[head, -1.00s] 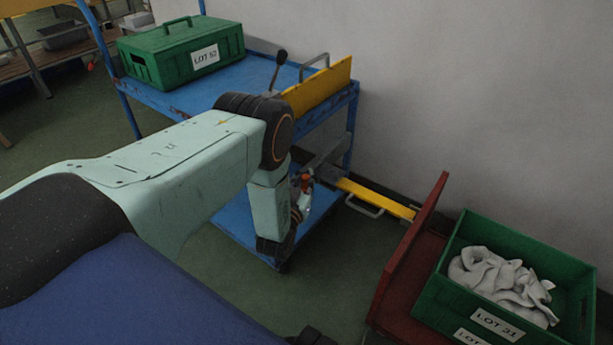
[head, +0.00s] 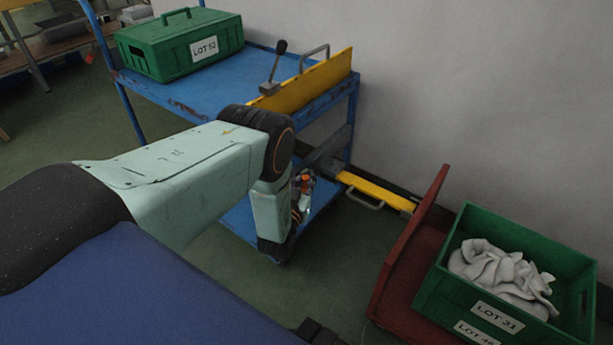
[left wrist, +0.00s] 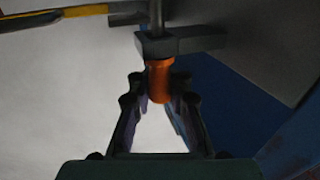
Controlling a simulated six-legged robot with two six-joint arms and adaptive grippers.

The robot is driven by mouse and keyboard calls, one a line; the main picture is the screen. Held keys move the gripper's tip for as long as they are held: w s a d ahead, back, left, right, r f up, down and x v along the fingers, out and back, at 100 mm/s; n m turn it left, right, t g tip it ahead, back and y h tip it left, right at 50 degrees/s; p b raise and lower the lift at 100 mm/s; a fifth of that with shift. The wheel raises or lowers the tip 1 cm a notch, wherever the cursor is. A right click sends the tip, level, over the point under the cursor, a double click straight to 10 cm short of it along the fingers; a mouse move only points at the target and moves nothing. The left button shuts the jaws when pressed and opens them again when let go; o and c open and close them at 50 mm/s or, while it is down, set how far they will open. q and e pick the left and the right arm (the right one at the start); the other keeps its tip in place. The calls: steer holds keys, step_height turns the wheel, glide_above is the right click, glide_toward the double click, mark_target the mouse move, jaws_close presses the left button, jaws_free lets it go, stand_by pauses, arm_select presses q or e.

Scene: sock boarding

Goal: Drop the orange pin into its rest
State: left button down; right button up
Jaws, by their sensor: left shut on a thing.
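The orange pin (left wrist: 159,80) shows in the left wrist view as an orange grip below a grey block (left wrist: 195,42), with a grey shaft above the block. My left gripper (left wrist: 157,90) has its fingers on both sides of the orange grip and is shut on it. In the head view my left gripper (head: 302,197) hangs beside the blue cart's right end, and a bit of the orange pin (head: 306,178) shows there. The pin's lower end and its rest cannot be clearly told. My right gripper is not in view.
The blue cart (head: 185,92) carries a green LOT 52 crate (head: 180,48) and a yellow flap (head: 312,84) with a lever. A yellow bar (head: 376,191) runs from the cart toward a dark red panel (head: 408,245). A green LOT 31 crate (head: 570,262) holds grey-white socks.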

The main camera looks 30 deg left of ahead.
arm_select(q)
steer(key=c, duration=1.1)
jaws_free()
steer(key=shift+c, duration=0.2)
steer(key=v, duration=1.2)
